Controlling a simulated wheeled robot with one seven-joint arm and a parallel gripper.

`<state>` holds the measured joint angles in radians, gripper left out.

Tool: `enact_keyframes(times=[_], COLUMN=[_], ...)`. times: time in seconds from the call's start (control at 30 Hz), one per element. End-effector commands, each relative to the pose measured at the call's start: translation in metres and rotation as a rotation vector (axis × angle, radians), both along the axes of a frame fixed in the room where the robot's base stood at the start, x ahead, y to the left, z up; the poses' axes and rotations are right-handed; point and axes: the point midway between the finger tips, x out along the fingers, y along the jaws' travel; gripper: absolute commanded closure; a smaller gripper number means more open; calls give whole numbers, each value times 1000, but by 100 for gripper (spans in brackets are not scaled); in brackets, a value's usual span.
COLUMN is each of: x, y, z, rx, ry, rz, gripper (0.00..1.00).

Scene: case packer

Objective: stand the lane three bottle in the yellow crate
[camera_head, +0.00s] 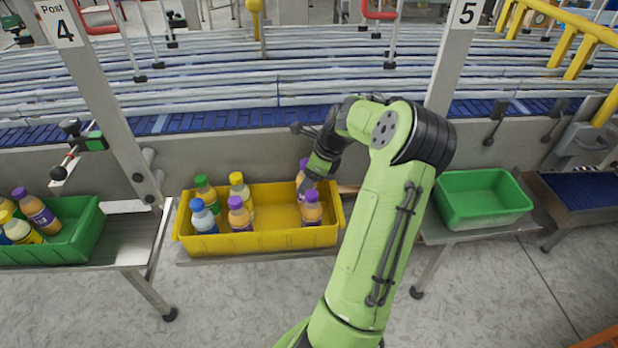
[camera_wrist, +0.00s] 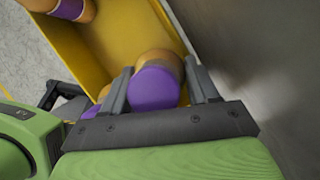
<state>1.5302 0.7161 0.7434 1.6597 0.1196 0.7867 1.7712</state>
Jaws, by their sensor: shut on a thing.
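The yellow crate (camera_head: 268,241) sits on a low shelf in front of the conveyor. My gripper (camera_wrist: 160,88) is shut on a purple-capped orange bottle (camera_wrist: 156,88), with one finger on each side of its cap. In the head view this bottle (camera_head: 303,168) is at the crate's back right corner, partly hidden by my gripper. It looks roughly upright; whether its base touches the crate floor is hidden. Another purple-capped bottle (camera_head: 311,209) stands in front of it at the crate's right end.
Several bottles with blue, green, yellow and purple caps (camera_head: 204,220) stand at the crate's left end; its middle is clear. A green crate (camera_head: 484,211) at right looks empty. Another green crate (camera_head: 68,247) at left holds bottles. The grey conveyor side (camera_wrist: 275,70) is close beside my gripper.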

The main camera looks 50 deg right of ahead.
Motion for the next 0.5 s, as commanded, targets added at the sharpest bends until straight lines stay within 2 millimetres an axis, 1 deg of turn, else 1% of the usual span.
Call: enact_keyframes(times=[0.4, 0.47, 0.5], x=[0, 0, 0], y=[0, 0, 0], z=[-12, -11, -11], rx=[0, -1, 0], ry=[0, 0, 0], rz=[0, 0, -1], gripper=[82, 82, 36])
